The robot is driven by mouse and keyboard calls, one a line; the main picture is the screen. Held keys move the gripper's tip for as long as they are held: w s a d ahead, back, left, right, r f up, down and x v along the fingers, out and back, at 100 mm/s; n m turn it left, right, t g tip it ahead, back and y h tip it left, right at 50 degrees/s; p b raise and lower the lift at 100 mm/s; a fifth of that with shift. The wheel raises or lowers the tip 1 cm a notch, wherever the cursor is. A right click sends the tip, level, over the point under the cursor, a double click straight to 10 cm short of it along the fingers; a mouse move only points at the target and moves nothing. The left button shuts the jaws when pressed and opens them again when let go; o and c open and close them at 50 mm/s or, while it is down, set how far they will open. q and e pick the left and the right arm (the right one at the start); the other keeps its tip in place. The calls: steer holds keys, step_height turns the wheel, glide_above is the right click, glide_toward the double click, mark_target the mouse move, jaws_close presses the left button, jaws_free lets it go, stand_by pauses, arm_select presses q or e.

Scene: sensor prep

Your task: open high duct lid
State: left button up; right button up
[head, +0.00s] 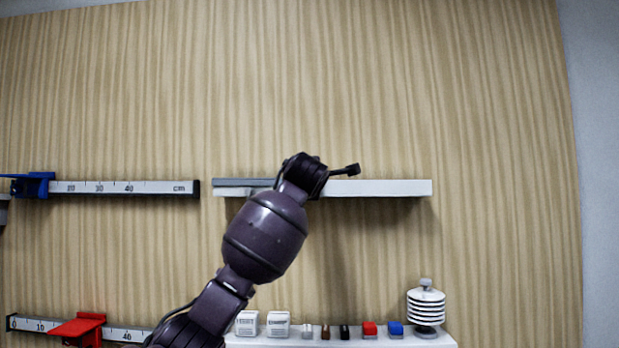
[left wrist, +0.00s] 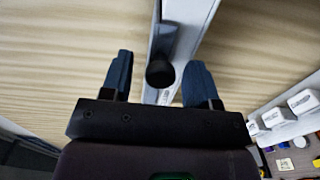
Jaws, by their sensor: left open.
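The high duct (head: 385,187) is a long white bar on the wooden wall in the head view. A grey strip, seemingly its lid (head: 240,183), shows along its top left part; my arm hides the middle. My left gripper (head: 343,171) is at the duct, its dark tip pointing right along it. My right gripper is out of view.
Ruler rails with a blue slider (head: 35,185) and a red slider (head: 80,327) are on the left. The wall above is clear.

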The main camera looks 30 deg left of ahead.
arm_select(q)
steer(key=shift+w+a, duration=0.15)
steer(key=shift+w, duration=0.1)
steer(key=shift+c, duration=0.5)
jaws_close()
